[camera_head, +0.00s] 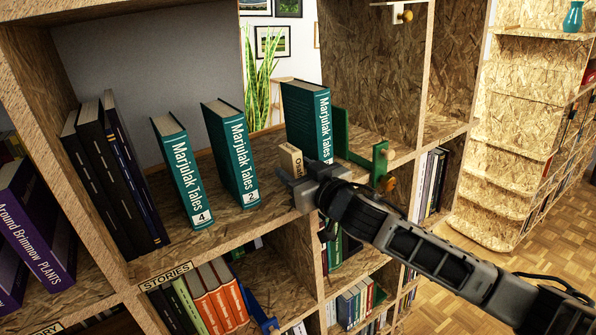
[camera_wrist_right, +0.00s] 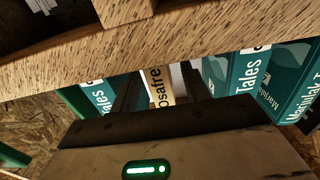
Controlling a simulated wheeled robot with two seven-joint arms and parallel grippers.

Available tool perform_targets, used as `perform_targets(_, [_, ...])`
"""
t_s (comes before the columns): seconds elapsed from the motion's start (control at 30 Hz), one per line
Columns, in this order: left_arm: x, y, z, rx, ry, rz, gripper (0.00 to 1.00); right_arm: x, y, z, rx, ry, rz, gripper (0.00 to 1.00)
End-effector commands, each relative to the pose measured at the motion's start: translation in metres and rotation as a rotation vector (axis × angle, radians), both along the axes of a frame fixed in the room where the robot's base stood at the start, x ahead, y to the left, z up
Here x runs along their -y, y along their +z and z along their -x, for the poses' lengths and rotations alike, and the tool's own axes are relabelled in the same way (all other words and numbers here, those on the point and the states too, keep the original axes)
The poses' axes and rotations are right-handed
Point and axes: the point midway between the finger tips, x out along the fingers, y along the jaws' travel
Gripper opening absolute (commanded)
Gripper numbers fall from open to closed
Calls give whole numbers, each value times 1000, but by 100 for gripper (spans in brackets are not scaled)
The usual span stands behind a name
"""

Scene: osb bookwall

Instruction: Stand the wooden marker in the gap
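The wooden marker (camera_head: 291,160) is a small pale block with dark lettering, standing roughly upright in the gap between the teal "Marjulak Tales" book 2 (camera_head: 231,155) and the teal book (camera_head: 308,118) to its right. My right gripper (camera_head: 302,177) reaches in from the front right, with a finger on either side of the marker, and looks shut on it. The right wrist view shows the marker's label (camera_wrist_right: 161,86) between the dark fingers (camera_wrist_right: 160,95). The marker's foot is hidden behind the gripper, so I cannot tell whether it touches the shelf. My left gripper is not in view.
Book 4 (camera_head: 183,172) stands left of book 2, and dark books (camera_head: 113,175) lean farther left. A green bookend with wooden knobs (camera_head: 379,165) stands right of the teal books. In the right wrist view, a wooden shelf edge (camera_wrist_right: 230,50) crosses close to the gripper.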

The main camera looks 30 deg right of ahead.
Motion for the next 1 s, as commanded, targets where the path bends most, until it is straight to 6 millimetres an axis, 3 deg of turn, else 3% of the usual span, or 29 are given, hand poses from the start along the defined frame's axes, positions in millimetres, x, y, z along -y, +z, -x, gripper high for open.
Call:
perform_targets(0.17, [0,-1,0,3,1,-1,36,0,0,0,0,0,0,47])
perform_targets(0.27, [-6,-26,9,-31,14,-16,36,0,-2,3,-1,0,1,47])
perform_targets(0.6, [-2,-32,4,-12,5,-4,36,6,-5,80,-3,3,3,47])
perform_targets(1.0, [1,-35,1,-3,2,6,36,11,-3,141,-4,1,-2,47])
